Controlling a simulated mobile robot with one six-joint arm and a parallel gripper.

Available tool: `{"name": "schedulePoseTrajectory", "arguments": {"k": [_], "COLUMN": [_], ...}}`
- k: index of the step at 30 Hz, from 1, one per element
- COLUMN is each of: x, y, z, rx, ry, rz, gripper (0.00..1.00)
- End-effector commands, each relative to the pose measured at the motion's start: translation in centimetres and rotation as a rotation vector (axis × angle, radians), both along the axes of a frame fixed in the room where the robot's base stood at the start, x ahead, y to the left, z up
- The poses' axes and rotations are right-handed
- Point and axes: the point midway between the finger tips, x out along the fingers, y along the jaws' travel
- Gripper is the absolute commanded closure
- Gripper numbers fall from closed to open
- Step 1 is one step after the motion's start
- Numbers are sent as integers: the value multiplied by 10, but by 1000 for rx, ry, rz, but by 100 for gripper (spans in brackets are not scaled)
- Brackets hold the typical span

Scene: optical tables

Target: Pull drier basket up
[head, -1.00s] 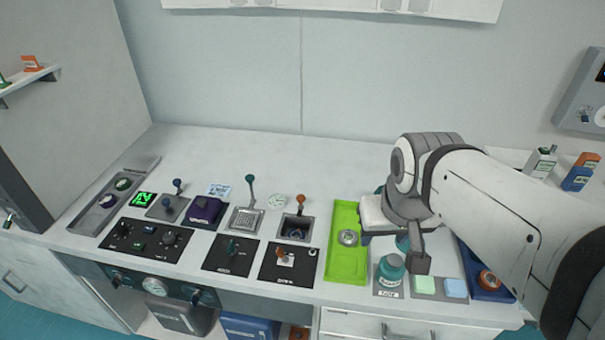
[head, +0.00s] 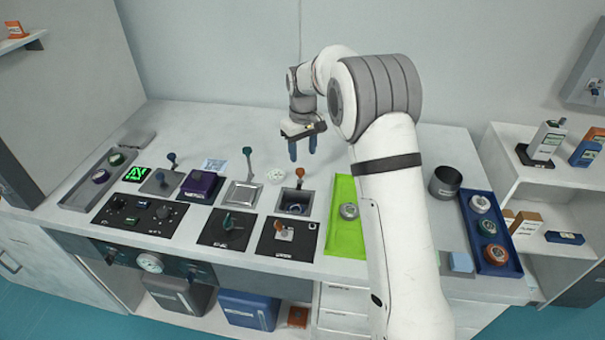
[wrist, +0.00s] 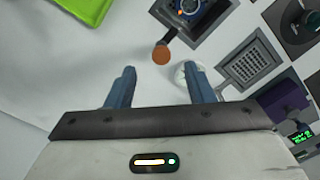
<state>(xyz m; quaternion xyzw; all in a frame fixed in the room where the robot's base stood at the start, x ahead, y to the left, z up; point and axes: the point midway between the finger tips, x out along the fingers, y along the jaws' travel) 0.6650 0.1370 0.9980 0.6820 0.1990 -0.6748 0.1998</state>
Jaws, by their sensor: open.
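A square well with a round dark basket (head: 294,208) in it is set in the white bench, and an orange-knobbed handle (head: 300,172) rises at its back. Left of it is a square metal grate (head: 241,195) with a green-knobbed lever (head: 248,152). I cannot tell for certain which is the drier. My gripper (head: 302,150) is open and empty, above and behind the orange knob. In the wrist view, the orange knob (wrist: 161,54) lies just beyond the gap between my blue fingers (wrist: 160,86), apart from them; the basket (wrist: 196,8) is at the top edge.
A round white dial (head: 276,176) sits between the two levers. A lime green tray (head: 345,235) lies right of the well, partly hidden by my arm. A purple block (head: 200,184) and black control panels (head: 290,240) are nearby. The back of the bench is clear.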

Motion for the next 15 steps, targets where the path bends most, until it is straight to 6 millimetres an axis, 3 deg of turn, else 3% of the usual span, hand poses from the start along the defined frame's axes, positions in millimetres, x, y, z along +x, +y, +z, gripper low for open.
{"name": "schedulePoseTrajectory", "arguments": {"k": [4,15], "x": [10,10], "y": [8,7], "z": [-19,-71], "rx": [-3,-3], "ry": [11,15], "rz": [22,23], "gripper": [52,52]}}
